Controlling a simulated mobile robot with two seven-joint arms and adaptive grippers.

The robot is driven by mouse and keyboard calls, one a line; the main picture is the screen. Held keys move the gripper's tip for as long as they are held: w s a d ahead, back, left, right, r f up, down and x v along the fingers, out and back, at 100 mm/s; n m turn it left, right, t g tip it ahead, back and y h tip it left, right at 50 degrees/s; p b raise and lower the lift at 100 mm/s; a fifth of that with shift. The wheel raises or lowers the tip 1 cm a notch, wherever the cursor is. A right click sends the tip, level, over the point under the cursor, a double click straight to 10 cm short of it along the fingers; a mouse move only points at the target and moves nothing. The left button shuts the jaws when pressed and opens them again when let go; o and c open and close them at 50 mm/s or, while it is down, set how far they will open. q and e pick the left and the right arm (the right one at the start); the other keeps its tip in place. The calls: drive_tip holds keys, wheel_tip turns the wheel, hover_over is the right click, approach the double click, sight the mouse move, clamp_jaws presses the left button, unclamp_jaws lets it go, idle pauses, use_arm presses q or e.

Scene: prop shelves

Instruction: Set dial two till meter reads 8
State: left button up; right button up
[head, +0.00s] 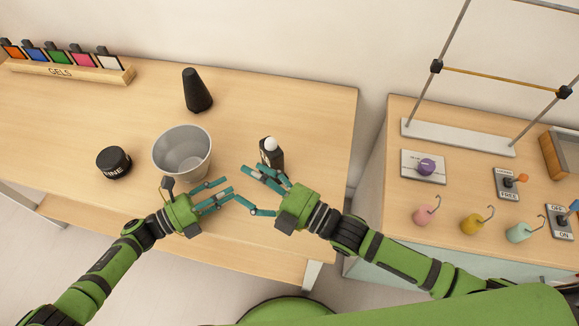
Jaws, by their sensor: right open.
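No dial marked two and no meter that I can read is in view. A purple knob (426,167) sits on a pale plate on the right-hand table; its lettering is too small to read. My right gripper (243,184) is open and empty over the wooden table, in front of a black object with a white ball top (270,154). My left gripper (229,187) is just right of and in front of a grey bucket (182,154). Its fingertips are close together and nothing shows between them; how far they are open is unclear.
A black tin (114,162) and a black cone (197,91) stand on the wooden table (310,105). A gels rack (72,72) is at back left. The right table holds hooked weights (472,224), lever switches (507,183) and a metal frame (458,137). A gap separates the tables.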

sight(275, 153)
use_arm(q)
drive_tip(key=shift+d, duration=0.1)
use_arm(e)
drive_tip(key=w+d+f+m+t+h, duration=0.2)
drive_tip(key=w+d+m+h, duration=0.3)
drive_tip(key=d+m, duration=0.3)
drive_tip(key=w+d+f+m+t+h, duration=0.1)
drive_tip(key=w+d+m+t+h, duration=0.1)
drive_tip(key=w+d+m+h, duration=0.5)
drive_tip(key=s+a+f+y, duration=0.1)
drive_tip(key=s+a, duration=0.1)
drive_tip(key=s+a+n+g, duration=0.1)
drive_tip(key=s+a, duration=0.1)
drive_tip(key=s+a+f+y, duration=0.1)
drive_tip(key=s+a, duration=0.1)
drive_tip(key=a, duration=0.1)
drive_tip(key=shift+s+f+n+g+y, duration=0.15)
drive_tip(key=shift+f+n+g+y, duration=0.15)
drive_tip(key=shift+g, duration=0.1)
drive_tip(key=shift+a, duration=0.25)
drive_tip(key=x, duration=0.6)
drive_tip(key=shift+w+a+f, duration=0.15)
drive_tip(key=shift+w, duration=0.2)
